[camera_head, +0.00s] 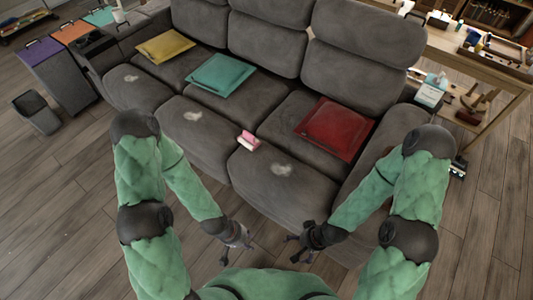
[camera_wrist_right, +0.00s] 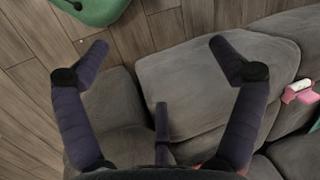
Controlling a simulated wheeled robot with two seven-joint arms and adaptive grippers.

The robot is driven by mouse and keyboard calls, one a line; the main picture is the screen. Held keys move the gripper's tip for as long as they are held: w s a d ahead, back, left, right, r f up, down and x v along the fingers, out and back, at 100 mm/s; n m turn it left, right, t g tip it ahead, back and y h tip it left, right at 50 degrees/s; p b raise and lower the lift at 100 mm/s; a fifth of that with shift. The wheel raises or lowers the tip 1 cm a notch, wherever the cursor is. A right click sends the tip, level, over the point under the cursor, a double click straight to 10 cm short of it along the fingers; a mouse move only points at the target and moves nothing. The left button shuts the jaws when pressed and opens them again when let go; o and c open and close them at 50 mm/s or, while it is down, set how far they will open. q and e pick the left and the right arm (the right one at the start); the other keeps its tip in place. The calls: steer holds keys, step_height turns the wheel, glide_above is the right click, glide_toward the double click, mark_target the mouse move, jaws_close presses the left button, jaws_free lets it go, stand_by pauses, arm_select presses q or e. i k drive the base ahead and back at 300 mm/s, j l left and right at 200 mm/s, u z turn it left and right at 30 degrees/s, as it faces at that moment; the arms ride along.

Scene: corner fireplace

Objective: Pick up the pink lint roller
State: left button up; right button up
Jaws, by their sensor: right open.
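The pink lint roller (camera_head: 248,141), pink with a white part, lies on the front of the grey sofa's seat near the middle. It also shows at the right edge of the right wrist view (camera_wrist_right: 300,92). My left gripper (camera_head: 229,256) hangs in front of the sofa, below the roller in the head view; its jaw state is unclear. My right gripper (camera_head: 291,246) is to its right, also in front of the sofa and apart from the roller. In the right wrist view its fingers (camera_wrist_right: 158,58) are spread open with nothing between them.
The grey sofa (camera_head: 185,118) carries yellow (camera_head: 164,46), teal (camera_head: 219,75) and red (camera_head: 333,128) cushions and several pale dusty patches. A wooden table (camera_head: 478,62) with tools stands at the right. Coloured bins (camera_head: 60,82) and a grey bin (camera_head: 36,112) stand left. Floor at lower left is clear.

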mark_target(245, 134)
steer(key=j+z, duration=0.15)
steer(key=z, duration=0.3)
steer(key=i+j+z, duration=0.1)
steer(key=z, duration=0.4)
steer(key=j+z, duration=0.25)
steer(key=z, duration=0.2)
steer(key=j+z, duration=0.15)
steer(key=j, duration=0.3)
steer(key=k+j+z, duration=0.15)
steer(key=j, duration=0.3)
steer(key=k+j+z, duration=0.1)
steer(key=j, duration=0.3)
steer(key=k+j+z, duration=0.15)
steer(key=j, duration=0.3)
steer(key=k+j+z, duration=0.15)
steer(key=j, duration=0.25)
